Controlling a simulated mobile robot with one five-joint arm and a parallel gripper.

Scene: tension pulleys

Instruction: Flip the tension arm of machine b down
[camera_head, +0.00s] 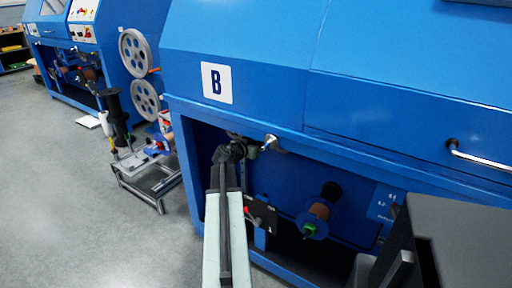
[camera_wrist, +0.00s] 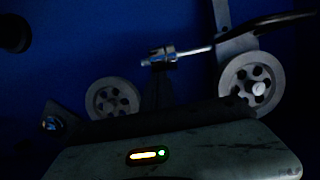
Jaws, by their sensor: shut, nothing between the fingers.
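Machine B (camera_head: 300,95) is the large blue cabinet with a white "B" label (camera_head: 216,83). My arm reaches into its dark front opening, with my gripper (camera_head: 246,146) at the upper left of that opening. The gripper is shut and empty; its fingertips are small and dark here. In the wrist view, a grey pulley (camera_wrist: 112,97) is at left and another pulley (camera_wrist: 252,83) at right. A grey flat bar (camera_wrist: 222,15) runs up from the right pulley and may be the tension arm. A thin metal rod (camera_wrist: 190,51) lies between the pulleys. Contact cannot be told.
A metal handle (camera_head: 480,160) is at right. Another blue machine (camera_head: 75,50) and a low metal frame (camera_head: 150,180) stand at left. The left floor is mostly clear.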

